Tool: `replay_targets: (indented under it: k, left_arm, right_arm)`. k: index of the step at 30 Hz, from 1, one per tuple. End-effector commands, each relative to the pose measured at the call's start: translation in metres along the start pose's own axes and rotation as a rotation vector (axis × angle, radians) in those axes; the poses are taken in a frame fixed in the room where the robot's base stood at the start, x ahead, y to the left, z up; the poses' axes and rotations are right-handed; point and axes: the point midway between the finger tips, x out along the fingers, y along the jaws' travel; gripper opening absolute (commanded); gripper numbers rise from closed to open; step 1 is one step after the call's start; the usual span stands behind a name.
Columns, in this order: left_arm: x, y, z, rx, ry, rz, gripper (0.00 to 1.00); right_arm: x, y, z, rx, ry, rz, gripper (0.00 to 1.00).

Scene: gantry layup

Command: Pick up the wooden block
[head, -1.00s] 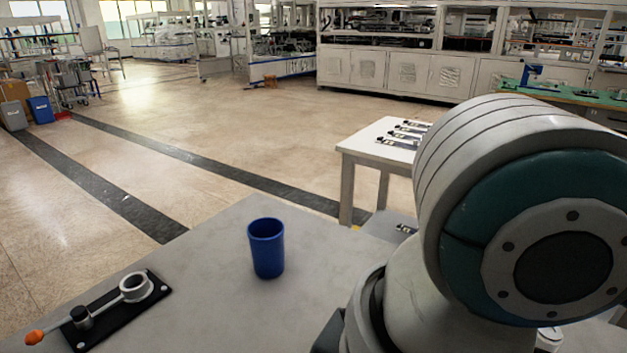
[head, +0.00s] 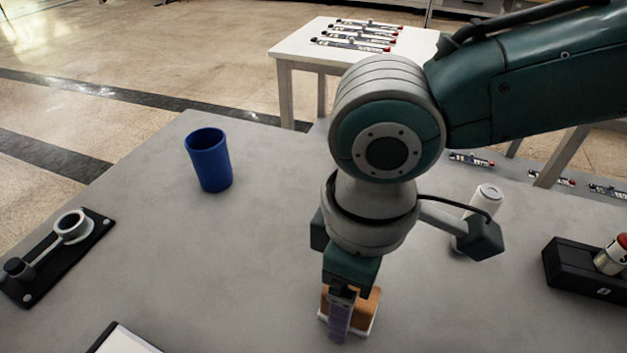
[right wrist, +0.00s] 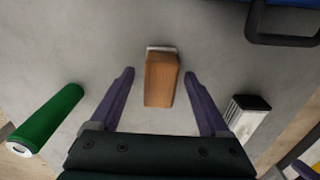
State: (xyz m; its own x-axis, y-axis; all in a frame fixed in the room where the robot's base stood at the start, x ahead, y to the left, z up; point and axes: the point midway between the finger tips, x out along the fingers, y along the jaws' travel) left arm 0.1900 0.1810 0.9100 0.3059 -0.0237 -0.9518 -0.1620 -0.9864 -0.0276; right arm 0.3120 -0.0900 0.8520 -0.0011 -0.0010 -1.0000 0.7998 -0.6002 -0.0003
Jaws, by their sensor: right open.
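The wooden block (head: 363,303) is orange-brown and sits on the grey table, with a thin white piece at its base. In the head view my right gripper (head: 339,318) points down in front of it and hides part of it. In the right wrist view the block (right wrist: 161,80) lies ahead, between the lines of the two purple fingers. My right gripper (right wrist: 160,88) is open, with a gap on each side of the block. I cannot tell the exact height of the fingertips. My left gripper is not in view.
A blue cup (head: 208,160) stands at left, near a black fixture with a ring (head: 57,254). A white cylinder (head: 486,203) stands behind my right arm. A black holder (head: 583,270) is at right. A green cylinder (right wrist: 46,120) lies left in the wrist view.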

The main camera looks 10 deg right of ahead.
Motion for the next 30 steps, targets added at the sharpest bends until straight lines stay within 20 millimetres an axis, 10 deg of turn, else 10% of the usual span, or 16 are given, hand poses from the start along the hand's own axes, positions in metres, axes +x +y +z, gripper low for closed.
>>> replay_targets:
  k: [9,30]
  left_arm:
    - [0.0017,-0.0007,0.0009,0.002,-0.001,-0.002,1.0]
    - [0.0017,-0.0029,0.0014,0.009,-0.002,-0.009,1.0]
  right_arm:
    - [0.0074,0.0001,0.0,0.0,0.001,0.0,0.8]
    - [0.0071,0.0,0.0,0.0,0.001,0.0,0.01]
